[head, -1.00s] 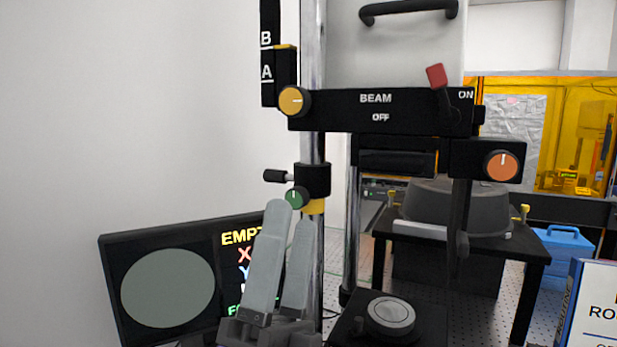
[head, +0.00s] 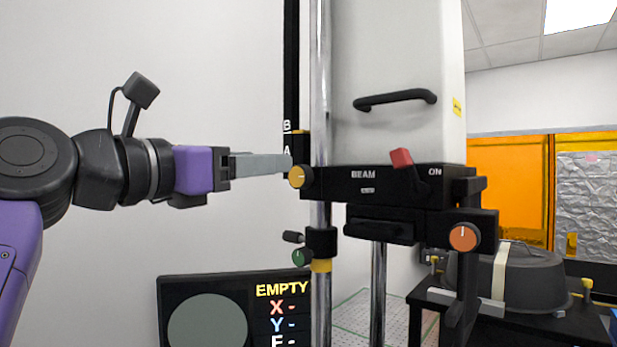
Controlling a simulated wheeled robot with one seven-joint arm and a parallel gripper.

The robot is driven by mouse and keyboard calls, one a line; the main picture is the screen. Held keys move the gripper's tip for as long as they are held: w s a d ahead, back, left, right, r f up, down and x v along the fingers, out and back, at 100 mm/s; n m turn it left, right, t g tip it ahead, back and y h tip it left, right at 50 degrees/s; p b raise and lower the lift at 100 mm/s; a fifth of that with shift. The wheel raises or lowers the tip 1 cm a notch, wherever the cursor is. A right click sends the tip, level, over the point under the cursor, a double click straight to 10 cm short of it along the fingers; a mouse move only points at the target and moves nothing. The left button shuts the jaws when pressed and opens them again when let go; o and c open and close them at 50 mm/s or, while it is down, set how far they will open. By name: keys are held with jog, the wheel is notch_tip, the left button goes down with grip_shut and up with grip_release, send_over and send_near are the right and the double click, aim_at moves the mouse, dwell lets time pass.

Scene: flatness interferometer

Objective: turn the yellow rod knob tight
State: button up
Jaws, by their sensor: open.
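The yellow rod knob (head: 297,177) is a round yellow dial with a pale line on its face.
A green knob (head: 299,258) and black lever sit lower on the rod. A red-tipped BEAM switch (head: 401,158) and an orange knob (head: 463,237) are to the right. A screen reading EMPTY (head: 282,291) stands below. Bare wall lies behind my arm.

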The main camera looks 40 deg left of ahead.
aim_at(297, 178)
jog(key=shift+m+g, duration=0.4)
jog(key=shift+m, duration=0.1)
jog(key=w+p, duration=0.1)
jog(key=w, duration=0.1)
jog(key=w+f, duration=0.1)
jog(key=w, duration=0.1)
jog(key=w+f+p, duration=0.1)
jog(key=w, duration=0.1)
jog(key=shift+w+p, duration=0.25)
jog(key=shift+p, duration=0.05)
jog(key=shift+w+d+f, duration=0.1)
jog(key=shift+w+f, duration=0.05)
jog(key=shift+w, duration=0.5)
grip_shut()
